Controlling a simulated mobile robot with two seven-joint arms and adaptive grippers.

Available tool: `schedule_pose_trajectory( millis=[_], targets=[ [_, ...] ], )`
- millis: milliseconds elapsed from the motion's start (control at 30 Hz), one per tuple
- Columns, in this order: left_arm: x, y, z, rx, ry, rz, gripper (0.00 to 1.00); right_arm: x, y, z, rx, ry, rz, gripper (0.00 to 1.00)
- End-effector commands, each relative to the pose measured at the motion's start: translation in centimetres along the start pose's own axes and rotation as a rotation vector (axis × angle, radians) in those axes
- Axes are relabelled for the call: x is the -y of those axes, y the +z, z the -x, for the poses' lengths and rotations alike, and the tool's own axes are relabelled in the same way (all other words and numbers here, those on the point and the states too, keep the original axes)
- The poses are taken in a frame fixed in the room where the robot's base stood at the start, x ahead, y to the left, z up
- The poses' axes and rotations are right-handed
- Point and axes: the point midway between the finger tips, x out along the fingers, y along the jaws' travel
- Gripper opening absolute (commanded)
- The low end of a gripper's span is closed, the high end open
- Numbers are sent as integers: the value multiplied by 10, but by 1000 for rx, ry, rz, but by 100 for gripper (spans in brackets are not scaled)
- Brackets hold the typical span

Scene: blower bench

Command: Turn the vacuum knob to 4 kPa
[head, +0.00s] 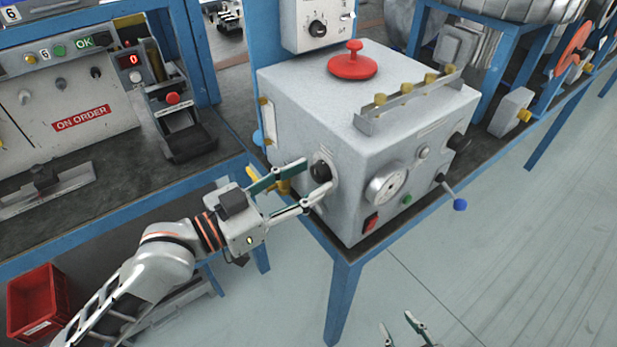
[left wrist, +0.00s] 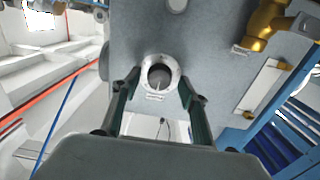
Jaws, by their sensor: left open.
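A grey box unit (head: 290,85) stands on the blue-framed bench. A round black knob (head: 320,174) in a pale ring sits on its left-hand face. My left gripper (head: 316,176) is open, with its fingertips at either side of this knob. In the left wrist view the knob (left wrist: 159,76) lies between the open fingers, apart from the grip pads as far as I can tell. A label below it is too small to read. A white dial gauge (head: 386,186) is on the front face; its reading is too small to tell. My right gripper (head: 397,320) is open and empty at the bottom edge.
A red bin (head: 36,300) is low at left. The floor (head: 510,260) at right is clear.

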Motion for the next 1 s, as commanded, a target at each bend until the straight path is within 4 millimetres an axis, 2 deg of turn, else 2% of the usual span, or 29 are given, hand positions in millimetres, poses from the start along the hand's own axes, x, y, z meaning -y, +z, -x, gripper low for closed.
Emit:
schedule_pose_trajectory(
  millis=[100,367,400,533,567,767,1000],
  targets=[
    [0,0,-6,-1,0,0,43,0,1,0,1,0,0,40],
    [0,0,-7,0,0,-1,43,0,1,0,1,0,-1,40],
    [0,0,-7,0,0,-1,41,1,1,0,2,0,-1,40],
    [0,0,-7,0,0,-1,7,1,1,0,2,0,-2,40],
    [0,0,-7,0,0,-1,5,1,1,0,2,0,-2,40],
    [0,-1,-7,0,0,3,5,1,-1,0,0,0,-3,40],
    [0,-4,-7,0,-1,71,5,-3,-19,5,-21,3,-9,40]
  ],
)
